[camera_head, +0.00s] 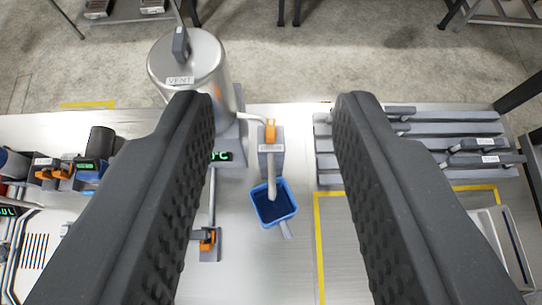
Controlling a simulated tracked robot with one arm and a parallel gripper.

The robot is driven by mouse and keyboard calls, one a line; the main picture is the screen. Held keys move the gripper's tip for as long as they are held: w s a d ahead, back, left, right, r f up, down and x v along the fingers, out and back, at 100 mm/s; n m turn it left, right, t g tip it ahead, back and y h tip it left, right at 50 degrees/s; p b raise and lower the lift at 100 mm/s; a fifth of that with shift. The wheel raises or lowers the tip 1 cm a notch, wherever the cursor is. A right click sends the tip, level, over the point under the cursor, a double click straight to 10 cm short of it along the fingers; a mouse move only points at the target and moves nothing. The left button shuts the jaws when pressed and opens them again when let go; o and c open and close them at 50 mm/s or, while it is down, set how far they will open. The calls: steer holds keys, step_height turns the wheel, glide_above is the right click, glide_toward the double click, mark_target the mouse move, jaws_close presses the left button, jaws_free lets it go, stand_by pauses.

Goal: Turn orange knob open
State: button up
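My gripper (273,98) is open and empty, its two dark ridged fingers wide apart on either side of the view. Between them, an orange knob (270,131) sits on a grey tap block (271,150) beside the metal tank. The knob is apart from both fingers. A blue square container (273,203) stands below the tap's spout. A second orange knob (207,240) is on a small fitting lower left, close beside the left finger in the picture. I cannot tell which orange knob the task means.
A metal tank (190,60) labelled VENT stands behind the left fingertip. Grey rails (420,130) lie at the right, partly hidden by the right finger. More orange-handled fittings (66,170) are at far left. A yellow line (318,250) marks the table.

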steer(key=w+f+g+p, duration=0.3)
steer(key=w+f, duration=0.3)
steer(key=f, duration=0.1)
steer(key=g+p, duration=0.4)
steer(key=g, duration=0.1)
glide_toward(271, 129)
steer(key=shift+t, duration=0.3)
steer(key=p+x, duration=0.2)
steer(key=x, duration=0.7)
steer(key=shift+s, duration=0.2)
steer(key=shift+c, duration=0.2)
steer(key=shift+f, duration=0.1)
jaws_close()
